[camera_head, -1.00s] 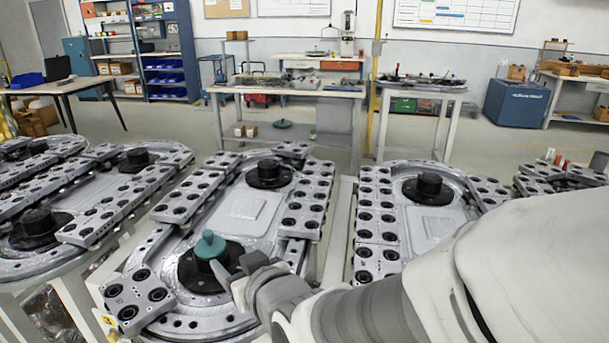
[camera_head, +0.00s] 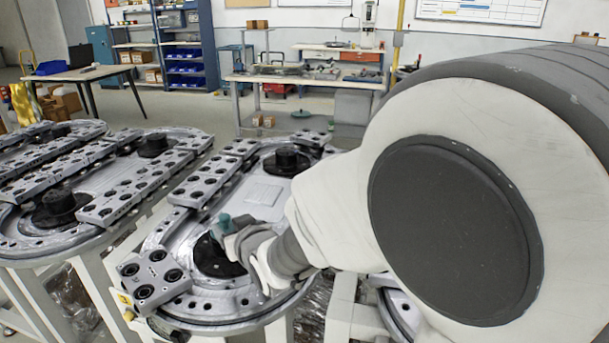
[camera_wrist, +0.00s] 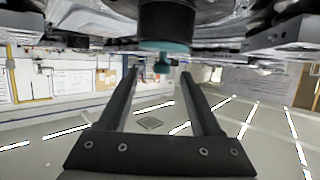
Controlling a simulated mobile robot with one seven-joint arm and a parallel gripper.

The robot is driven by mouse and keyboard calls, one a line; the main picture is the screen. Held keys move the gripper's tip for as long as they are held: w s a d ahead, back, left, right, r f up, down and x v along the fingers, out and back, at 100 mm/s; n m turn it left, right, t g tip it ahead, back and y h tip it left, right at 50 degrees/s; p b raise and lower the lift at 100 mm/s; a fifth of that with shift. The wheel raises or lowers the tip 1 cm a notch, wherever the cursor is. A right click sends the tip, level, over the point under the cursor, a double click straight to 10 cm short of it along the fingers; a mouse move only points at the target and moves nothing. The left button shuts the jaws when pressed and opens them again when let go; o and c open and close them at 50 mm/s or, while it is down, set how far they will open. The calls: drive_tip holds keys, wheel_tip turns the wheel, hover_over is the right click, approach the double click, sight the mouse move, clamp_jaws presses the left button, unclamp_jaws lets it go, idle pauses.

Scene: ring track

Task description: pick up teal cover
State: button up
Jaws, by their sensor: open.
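The teal cover (camera_head: 226,219), a disc with a small knob, is on the dark hub (camera_head: 213,256) at the near end of the middle ring track (camera_head: 262,192). My arm partly hides it in the head view. In the wrist view, which looks upside down, the teal cover (camera_wrist: 164,47) hangs below the black hub with its knob pointing down. My gripper (camera_wrist: 159,72) is open and empty, with one finger on each side of the knob in the picture. I cannot tell whether the fingertips reach the knob. In the head view my gripper (camera_head: 231,231) is right beside the cover.
Another ring track (camera_head: 98,190) stands to the left, with raised hubs and perforated blocks. A track at the right is mostly hidden by my arm. A workbench (camera_head: 300,82), a brown table (camera_head: 90,74) and blue shelves (camera_head: 190,65) stand behind. Floor between is mostly clear.

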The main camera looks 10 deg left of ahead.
sight(227, 221)
drive_tip(key=shift+b+x, duration=0.3)
drive_tip(key=shift+x, duration=2.5)
drive_tip(key=shift+s, duration=0.2)
clamp_jaws()
